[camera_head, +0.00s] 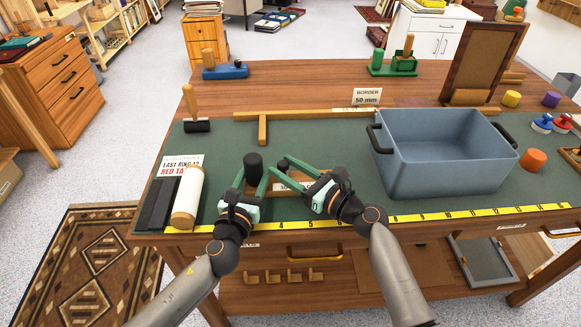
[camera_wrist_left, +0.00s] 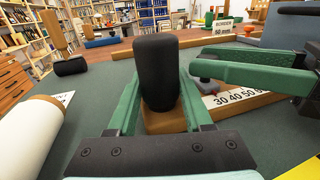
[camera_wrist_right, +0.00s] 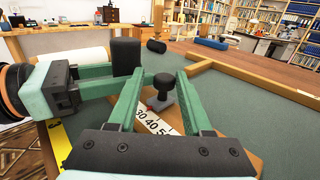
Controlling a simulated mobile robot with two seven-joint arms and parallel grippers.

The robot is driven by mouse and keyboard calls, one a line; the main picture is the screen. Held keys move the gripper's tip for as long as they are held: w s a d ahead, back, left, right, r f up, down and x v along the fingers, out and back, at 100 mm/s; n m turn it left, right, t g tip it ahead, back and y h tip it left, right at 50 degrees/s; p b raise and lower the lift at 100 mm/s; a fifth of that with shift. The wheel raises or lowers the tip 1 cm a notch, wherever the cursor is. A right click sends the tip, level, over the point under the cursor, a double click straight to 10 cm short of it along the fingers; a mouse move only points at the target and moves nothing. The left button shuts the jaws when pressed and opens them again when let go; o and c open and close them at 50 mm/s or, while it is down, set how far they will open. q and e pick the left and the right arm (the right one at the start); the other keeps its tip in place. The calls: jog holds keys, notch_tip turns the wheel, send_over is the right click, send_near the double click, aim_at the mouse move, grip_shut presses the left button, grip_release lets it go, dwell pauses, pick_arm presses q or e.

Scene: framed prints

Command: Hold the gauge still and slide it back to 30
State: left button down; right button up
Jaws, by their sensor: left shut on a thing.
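The gauge is a wooden bar with a white scale (camera_head: 290,186) reading 30, 40, 50 and a fat black grip (camera_head: 253,165) at its left end. My left gripper (camera_wrist_left: 158,105) is shut on the gauge at that grip, one green finger on each side. A slider with a black knob on a grey base (camera_wrist_right: 163,95) sits by the scale, close to the 30 and 40 marks; its exact reading is unclear. My right gripper (camera_wrist_right: 160,80) is open, its fingers on both sides of the knob with narrow gaps. The fingers partly hide the slider in the head view.
A blue-grey bin (camera_head: 440,150) stands to the right. A white roll (camera_head: 187,197) and black strips (camera_head: 157,205) lie to the left. A wooden strip (camera_head: 290,114) lies behind, and a yellow ruler (camera_head: 420,217) runs along the front edge.

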pick_arm(q)
jog(key=shift+r, duration=0.1)
pick_arm(e)
jog(key=shift+o, duration=0.9)
jog(key=shift+d, duration=0.1)
jog(key=shift+d, duration=0.1)
jog(key=v, duration=1.1)
jog(key=shift+s+d, duration=0.25)
jog(key=shift+s, duration=0.05)
pick_arm(q)
jog(key=shift+c, duration=1.2)
grip_release()
jog(key=shift+a, duration=0.1)
